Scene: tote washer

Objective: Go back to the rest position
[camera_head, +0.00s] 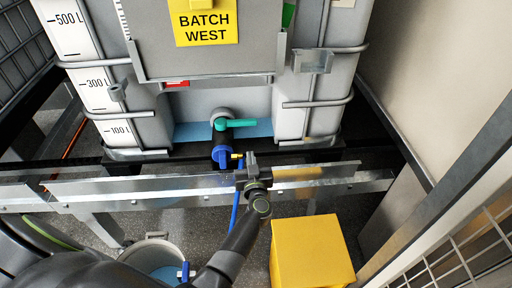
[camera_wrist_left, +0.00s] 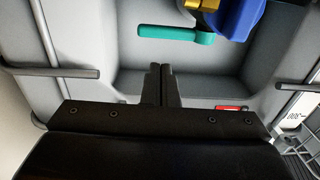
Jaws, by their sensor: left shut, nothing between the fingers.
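My left gripper (camera_head: 251,158) is at the front of the white tank (camera_head: 150,125), just right of and below the outlet valve. In the left wrist view its fingers (camera_wrist_left: 162,84) are closed together with nothing between them. The valve has a teal handle (camera_head: 236,123), a blue collar (camera_head: 222,155) and a small brass-yellow fitting. In the left wrist view the teal handle (camera_wrist_left: 175,35) and blue collar (camera_wrist_left: 238,18) appear at the top, apart from the fingers. My right gripper is not in view.
A metal rail (camera_head: 120,189) runs across in front of the tank, under my gripper. A yellow box (camera_head: 310,252) stands on the floor at right. A grey bucket (camera_head: 150,250) with blue liquid is partly behind my arm. A yellow "BATCH WEST" sign (camera_head: 205,24) hangs above.

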